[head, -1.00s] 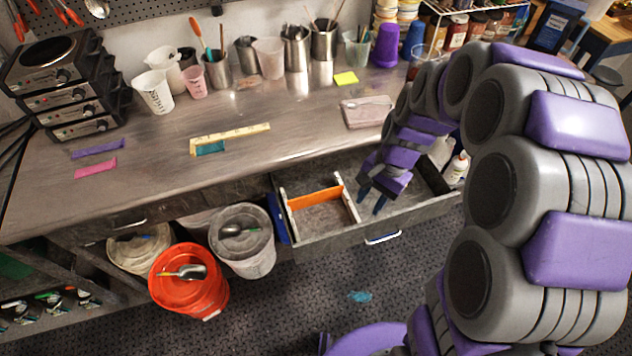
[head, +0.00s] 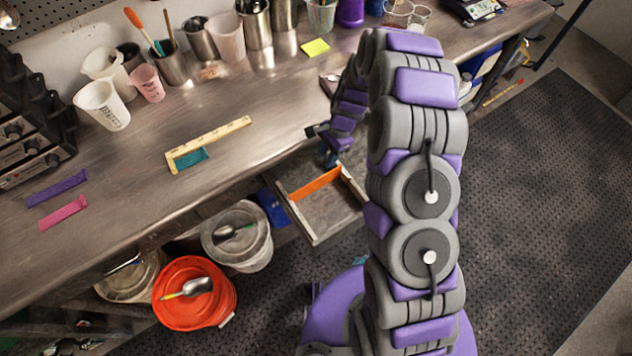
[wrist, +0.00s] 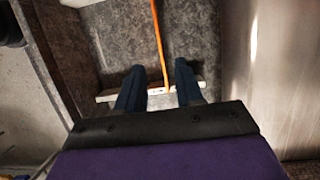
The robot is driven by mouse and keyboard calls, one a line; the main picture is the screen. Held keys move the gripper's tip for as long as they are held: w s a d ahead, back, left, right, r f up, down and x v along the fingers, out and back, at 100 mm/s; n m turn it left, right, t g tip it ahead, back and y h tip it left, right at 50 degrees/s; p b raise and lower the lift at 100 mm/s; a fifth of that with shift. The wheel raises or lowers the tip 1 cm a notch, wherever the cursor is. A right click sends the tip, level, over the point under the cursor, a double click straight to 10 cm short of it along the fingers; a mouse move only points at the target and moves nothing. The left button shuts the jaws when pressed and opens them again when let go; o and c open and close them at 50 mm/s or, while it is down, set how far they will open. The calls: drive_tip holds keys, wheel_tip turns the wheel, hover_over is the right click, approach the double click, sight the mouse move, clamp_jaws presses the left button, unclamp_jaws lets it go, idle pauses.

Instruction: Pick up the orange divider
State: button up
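The orange divider (head: 316,185) stands on edge in the open drawer (head: 330,213), between light-coloured rails. In the wrist view the divider (wrist: 158,35) is a thin orange strip, its near end at a pale rail (wrist: 105,97). My gripper (head: 329,158) is at the drawer's upper edge, close to the divider. In the wrist view my gripper (wrist: 160,74) is open, with one finger on each side of the divider's near end and visible gaps on both sides. My arm hides the right part of the drawer in the head view.
An orange bucket (head: 195,293) and a grey bucket (head: 236,236) stand below, left of the drawer.

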sight(317, 179)
drive_tip(key=b+x, duration=0.1)
drive_tip(key=x, duration=0.9)
drive_tip(key=shift+a+b, duration=0.2)
drive_tip(key=shift+b, duration=0.2)
drive_tip(key=shift+f, duration=0.25)
drive_tip(key=b+x, duration=0.1)
drive_tip(key=x, duration=0.3)
drive_tip(key=shift+s+a+f+b, duration=0.1)
drive_tip(key=shift+a+f+b, duration=0.05)
drive_tip(key=shift+f+b, duration=0.25)
drive_tip(key=shift+r, duration=0.1)
drive_tip(key=shift+d, duration=0.3)
drive_tip(key=c, duration=0.3)
drive_tip(key=shift+a, duration=0.1)
clamp_jaws()
